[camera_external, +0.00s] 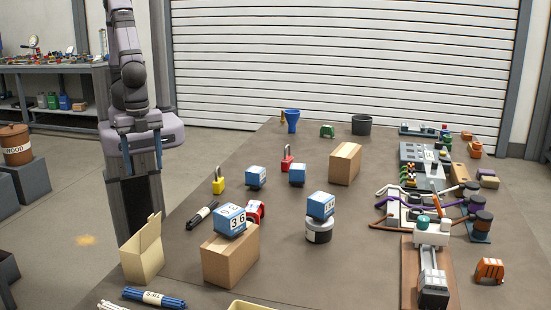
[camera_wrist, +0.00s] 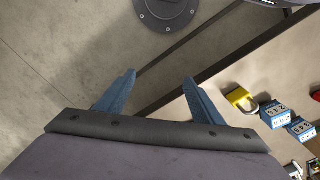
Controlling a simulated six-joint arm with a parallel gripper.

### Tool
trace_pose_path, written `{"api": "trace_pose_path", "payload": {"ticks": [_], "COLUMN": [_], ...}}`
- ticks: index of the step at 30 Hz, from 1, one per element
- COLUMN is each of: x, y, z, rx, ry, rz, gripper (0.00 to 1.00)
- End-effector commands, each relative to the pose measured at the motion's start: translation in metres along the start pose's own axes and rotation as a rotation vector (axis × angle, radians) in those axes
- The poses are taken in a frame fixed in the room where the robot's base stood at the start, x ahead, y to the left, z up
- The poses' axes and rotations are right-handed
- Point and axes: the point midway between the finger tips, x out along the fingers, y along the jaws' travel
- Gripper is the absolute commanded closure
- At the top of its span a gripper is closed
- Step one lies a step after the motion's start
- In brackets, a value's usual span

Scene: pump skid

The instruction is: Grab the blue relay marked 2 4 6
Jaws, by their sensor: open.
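Several blue relays with white label faces show in the external view. One relay (camera_external: 256,177) is on the table beside the yellow padlock, and another (camera_external: 297,174) is to its right. A third relay (camera_external: 229,221) sits on a cardboard box, its marking seeming to include 3 6. A fourth relay (camera_external: 321,206) sits on a white and black jar. The wrist view shows two relays, a nearer one (camera_wrist: 275,115) and one at the right (camera_wrist: 301,130). Their digits look like 2 4 and a blurred third; I cannot tell which is 2 4 6. My gripper (camera_external: 142,163) is open, empty and left of the table, also in the wrist view (camera_wrist: 159,77).
The yellow padlock (camera_external: 218,184) and red padlock (camera_external: 287,160) stand near the relays. The cardboard box (camera_external: 231,257), jar (camera_external: 319,232) and open carton (camera_external: 142,257) are nearer the front. A taller box (camera_external: 345,163) stands behind. Pump parts (camera_external: 425,165) crowd the right side.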

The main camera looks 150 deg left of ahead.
Motion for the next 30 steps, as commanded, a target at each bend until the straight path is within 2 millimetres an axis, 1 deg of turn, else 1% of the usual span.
{"api": "trace_pose_path", "payload": {"ticks": [5, 13, 20, 23, 26, 29, 30], "x": [-0.012, -0.052, -0.056, -0.058, -0.061, -0.063, -0.064], "y": [0.0, 0.0, -0.019, -0.032, -0.05, -0.075, -0.088], "z": [-0.002, -0.002, -0.022, -0.034, -0.047, -0.062, -0.069], "rx": [0.0, 0.0, 0.07, 0.115, 0.168, 0.238, 0.27], "ry": [0.005, 0.008, -0.013, -0.017, -0.015, -0.006, 0.003], "rz": [0.0, 0.0, 0.032, 0.051, 0.077, 0.112, 0.128], "gripper": [0.38, 0.38, 0.38, 0.38, 0.38, 0.38, 0.38]}}
